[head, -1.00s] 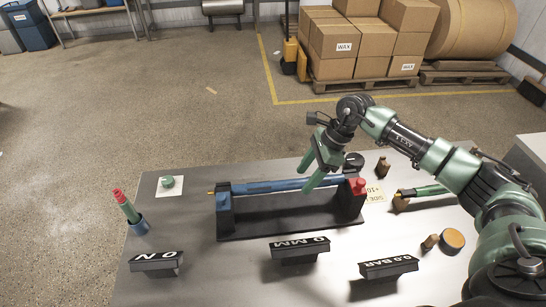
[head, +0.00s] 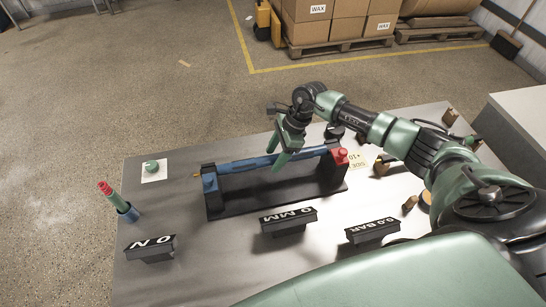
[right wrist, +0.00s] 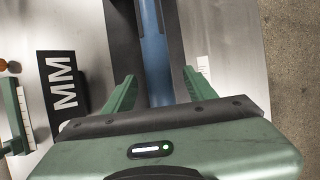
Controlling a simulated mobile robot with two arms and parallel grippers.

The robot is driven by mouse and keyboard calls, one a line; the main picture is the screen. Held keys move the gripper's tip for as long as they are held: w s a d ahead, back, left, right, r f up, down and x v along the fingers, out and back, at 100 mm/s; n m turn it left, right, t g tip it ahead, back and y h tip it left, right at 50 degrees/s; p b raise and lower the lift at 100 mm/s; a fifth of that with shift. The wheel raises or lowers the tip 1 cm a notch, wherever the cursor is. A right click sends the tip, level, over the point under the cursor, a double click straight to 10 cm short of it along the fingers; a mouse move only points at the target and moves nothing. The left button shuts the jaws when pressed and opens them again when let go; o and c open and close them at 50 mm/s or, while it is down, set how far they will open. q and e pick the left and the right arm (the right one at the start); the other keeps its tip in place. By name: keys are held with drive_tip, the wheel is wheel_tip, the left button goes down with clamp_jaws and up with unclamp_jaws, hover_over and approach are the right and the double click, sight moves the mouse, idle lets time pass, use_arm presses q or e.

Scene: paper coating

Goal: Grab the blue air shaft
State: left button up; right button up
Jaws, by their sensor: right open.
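In the right wrist view the shaft (right wrist: 154,50) runs between the two spread green fingers, with a gap on each side. Whether the fingertips reach down beside the shaft is hard to tell. My left gripper is not in view.
Three black readout signs stand along the front: "0 N" (head: 151,248), "0 MM" (head: 288,221) and "0.0 BAR" (head: 372,231). Small items lie on the right.

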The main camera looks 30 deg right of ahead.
clamp_jaws()
idle(1.3)
drive_tip(key=shift+w+r, duration=0.1)
